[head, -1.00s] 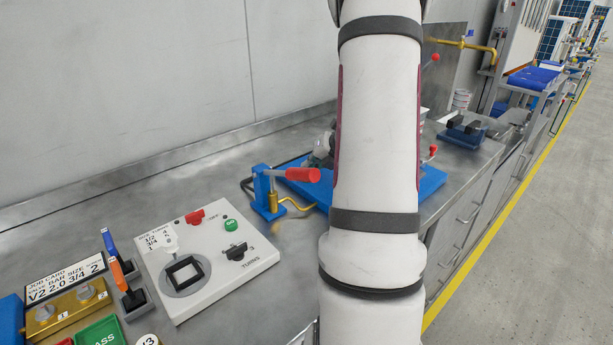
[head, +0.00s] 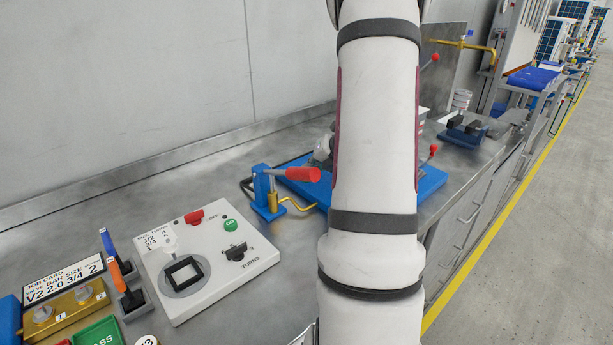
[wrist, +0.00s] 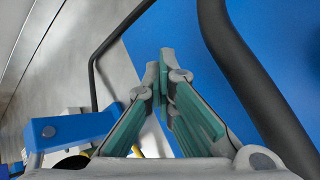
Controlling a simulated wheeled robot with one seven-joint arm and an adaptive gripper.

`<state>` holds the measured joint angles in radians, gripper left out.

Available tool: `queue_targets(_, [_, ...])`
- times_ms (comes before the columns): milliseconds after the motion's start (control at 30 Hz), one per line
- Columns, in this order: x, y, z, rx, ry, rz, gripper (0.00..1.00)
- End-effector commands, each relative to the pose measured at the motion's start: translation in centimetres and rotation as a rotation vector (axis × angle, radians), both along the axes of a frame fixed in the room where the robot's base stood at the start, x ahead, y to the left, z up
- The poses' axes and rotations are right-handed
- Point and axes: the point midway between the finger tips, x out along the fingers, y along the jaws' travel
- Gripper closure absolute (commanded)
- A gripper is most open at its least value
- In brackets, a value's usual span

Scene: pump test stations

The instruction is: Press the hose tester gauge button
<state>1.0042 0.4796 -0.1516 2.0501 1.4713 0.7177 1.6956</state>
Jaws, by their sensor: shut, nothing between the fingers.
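The hose tester appears to be the blue base plate (head: 430,182) with the blue hand pump (head: 267,190) and its red handle (head: 300,174). My arm hides much of the plate in the head view. I cannot make out the gauge or its button. In the wrist view, my gripper (wrist: 163,65) has its green-lined fingers together at the tips, with nothing held. The fingers point over the edge of a blue surface (wrist: 195,40), probably the plate; their height above it is unclear. The blue pump body (wrist: 70,132) shows at the lower left.
A black hose (wrist: 97,65) curves left of the fingers, and a thick dark bar (wrist: 235,60) passes on their right. A white panel (head: 205,262) with knobs stands at the bench's near left. The wall (head: 130,90) lies behind. Bare bench shows between wall and panel.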

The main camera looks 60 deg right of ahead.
Motion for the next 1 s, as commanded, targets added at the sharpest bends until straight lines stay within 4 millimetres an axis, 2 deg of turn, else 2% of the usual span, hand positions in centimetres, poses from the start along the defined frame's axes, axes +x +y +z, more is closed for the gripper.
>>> queue_targets(233, [0.0, 0.1, 0.8, 0.002, 0.001, 0.002, 1.0])
queue_targets(567, [0.0, 0.1, 0.9, 0.001, 0.001, 0.001, 1.0])
queue_targets(1000, [-0.1, 0.1, 4.5, 0.0, 0.0, 0.002, 1.0])
